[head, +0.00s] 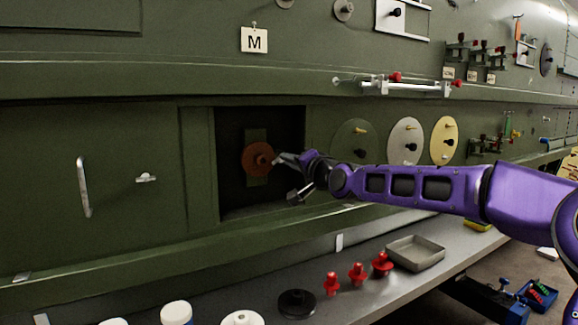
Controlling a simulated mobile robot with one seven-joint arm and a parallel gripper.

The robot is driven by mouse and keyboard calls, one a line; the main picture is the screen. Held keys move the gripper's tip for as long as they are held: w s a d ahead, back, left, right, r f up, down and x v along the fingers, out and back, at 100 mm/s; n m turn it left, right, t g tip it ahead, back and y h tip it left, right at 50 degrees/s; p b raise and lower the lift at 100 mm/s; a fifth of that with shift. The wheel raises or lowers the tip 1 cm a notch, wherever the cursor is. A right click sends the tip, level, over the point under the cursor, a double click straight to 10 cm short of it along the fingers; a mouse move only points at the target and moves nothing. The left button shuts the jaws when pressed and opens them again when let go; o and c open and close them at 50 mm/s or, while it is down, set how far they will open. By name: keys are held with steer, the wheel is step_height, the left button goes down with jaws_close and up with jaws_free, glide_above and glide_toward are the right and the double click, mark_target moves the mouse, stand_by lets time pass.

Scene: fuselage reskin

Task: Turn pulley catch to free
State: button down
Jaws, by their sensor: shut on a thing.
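An orange-brown round pulley (257,159) sits on an upright olive bracket (256,134) inside a dark square recess in the green fuselage wall. A small hub or catch (264,160) of similar colour shows at its middle. My gripper (279,160) reaches into the recess from the right, with its fingertips at the right side of the pulley's hub. It appears shut on the pulley catch. The fingertips are small here, and the exact contact and the catch's turned position cannot be made out.
A door panel with a white handle (83,187) is at left. Discs (405,141) are mounted right of the recess, behind my arm. A grey shelf below holds red knobs (357,273), a black disc (297,303) and a tray (415,252).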

steer(key=n, duration=1.1)
steer(key=shift+n, duration=0.4)
stand_by(0.3)
steer(key=c, duration=1)
jaws_free()
steer(key=p+v, duration=0.3)
steer(key=v, duration=1.4)
steer(key=shift+s+d, duration=0.2)
